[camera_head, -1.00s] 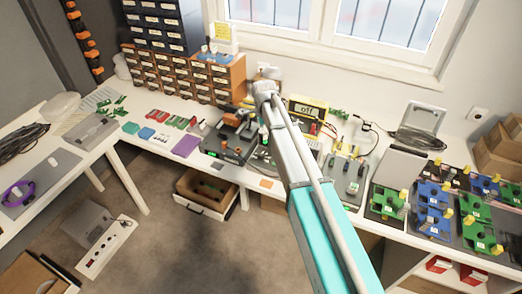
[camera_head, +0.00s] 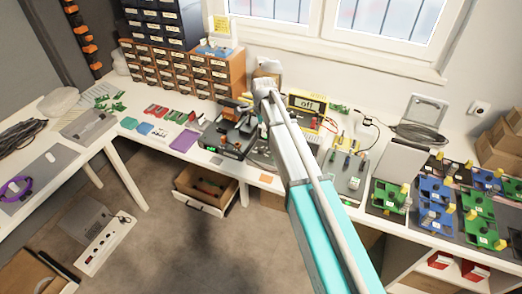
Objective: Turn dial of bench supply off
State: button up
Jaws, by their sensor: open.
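A yellow-framed instrument (camera_head: 306,104) with a display reading "off" stands at the back of the bench, right of my arm's far end. I take it for the bench supply, but its label is not readable. Red and yellow leads lie at its right side. My arm partly covers its lower left, and I cannot make out its dial. My arm reaches up from the lower right to a joint left of the instrument. My gripper does not show beyond that joint.
A black device (camera_head: 224,142) with a green readout sits left of my arm. Drawer cabinets (camera_head: 180,75) stand behind it. Right of my arm are a grey board (camera_head: 344,176), a laptop-like stand (camera_head: 424,112) and several green and blue modules.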

aim_at(261, 148)
jog(key=shift+w+a+f+b, duration=0.1)
jog(key=shift+w+f+b, duration=0.05)
jog(key=shift+f+b, duration=2.75)
jog(key=shift+w+f+b, duration=0.15)
jog(key=shift+f+b, duration=2.5)
jog(key=shift+f, duration=0.3)
grip_shut()
